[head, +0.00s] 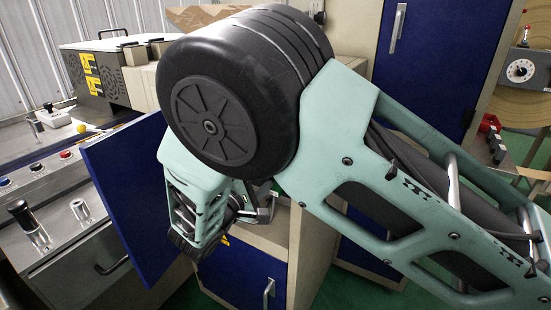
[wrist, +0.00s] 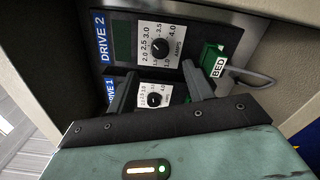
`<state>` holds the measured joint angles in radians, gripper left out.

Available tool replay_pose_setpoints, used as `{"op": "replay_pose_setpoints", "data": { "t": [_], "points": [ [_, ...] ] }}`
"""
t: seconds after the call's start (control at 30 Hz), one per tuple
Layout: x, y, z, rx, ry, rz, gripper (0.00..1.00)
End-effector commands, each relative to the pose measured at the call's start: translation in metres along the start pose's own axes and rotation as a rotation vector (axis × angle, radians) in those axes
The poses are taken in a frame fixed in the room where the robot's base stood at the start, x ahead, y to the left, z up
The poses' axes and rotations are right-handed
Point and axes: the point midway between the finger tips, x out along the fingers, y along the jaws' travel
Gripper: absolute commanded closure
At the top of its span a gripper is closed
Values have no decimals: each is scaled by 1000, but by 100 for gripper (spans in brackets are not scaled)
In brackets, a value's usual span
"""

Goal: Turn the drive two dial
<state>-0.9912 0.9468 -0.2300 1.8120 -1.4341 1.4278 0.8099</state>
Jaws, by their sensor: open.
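In the wrist view the drive 2 dial (wrist: 159,48) is a black knob on a white scale plate, on a dark panel labelled DRIVE 2 (wrist: 101,36). Where its pointer sits is too small to tell. The drive 1 dial (wrist: 155,99) is on a similar panel just below it in the picture, showing between my fingers. My gripper (wrist: 159,70) is open and empty, its two dark fingers apart in front of the panels. The fingertips are below the drive 2 dial in the picture; contact cannot be told. In the head view my arm hides both dials.
A green box (wrist: 212,58) labelled BED, with a grey cable, is right of the drive 2 panel. Beige cabinet walls (wrist: 275,65) enclose the panels. In the head view an open blue door (head: 128,205) is left of my arm, near a metal console (head: 60,200) with buttons and handles.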

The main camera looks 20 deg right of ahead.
Motion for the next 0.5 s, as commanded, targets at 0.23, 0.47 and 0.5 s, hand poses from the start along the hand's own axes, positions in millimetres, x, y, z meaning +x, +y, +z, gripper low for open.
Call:
{"op": "replay_pose_setpoints", "data": {
  "t": [0.23, 0.47, 0.5],
  "points": [
    [50, 1, 1, 0, -3, -1, 49],
    [75, 0, 0, 0, 0, -1, 49],
    [77, 0, 0, 1, 0, -1, 49]
  ]
}}
